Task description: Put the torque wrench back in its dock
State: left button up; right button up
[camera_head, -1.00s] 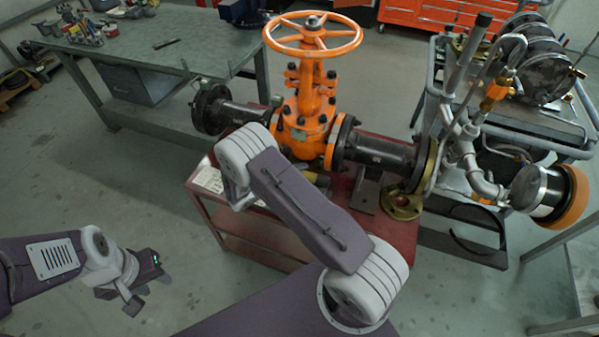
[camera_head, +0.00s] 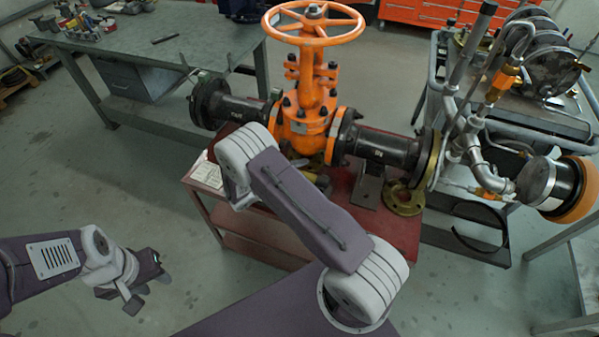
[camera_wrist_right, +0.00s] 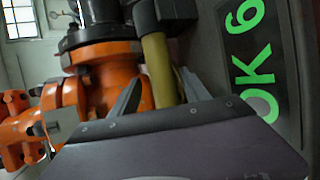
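My right gripper (camera_wrist_right: 162,80) shows in the right wrist view. Its two grey fingers stand apart, one on each side of a yellow bar (camera_wrist_right: 157,65). Whether they touch the bar is unclear. A dark panel with green characters reading "OK 6" (camera_wrist_right: 285,75) is close by on the right, cut off by the frame; I cannot tell for certain whether it belongs to the torque wrench. In the head view my right forearm hides the right gripper. My left gripper (camera_head: 160,271) hangs over the floor at lower left, apart from everything. No dock is identifiable.
An orange gate valve (camera_head: 308,110) with a handwheel stands on a red cart (camera_head: 265,235) beyond my right arm. A green-grey workbench (camera_head: 190,60) is at back left. A trolley with pipes and a gauge (camera_head: 555,188) is at right.

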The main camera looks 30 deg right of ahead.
jog(key=shift+a, duration=0.1)
jog(key=v, duration=0.9)
jog(key=shift+s, duration=0.1)
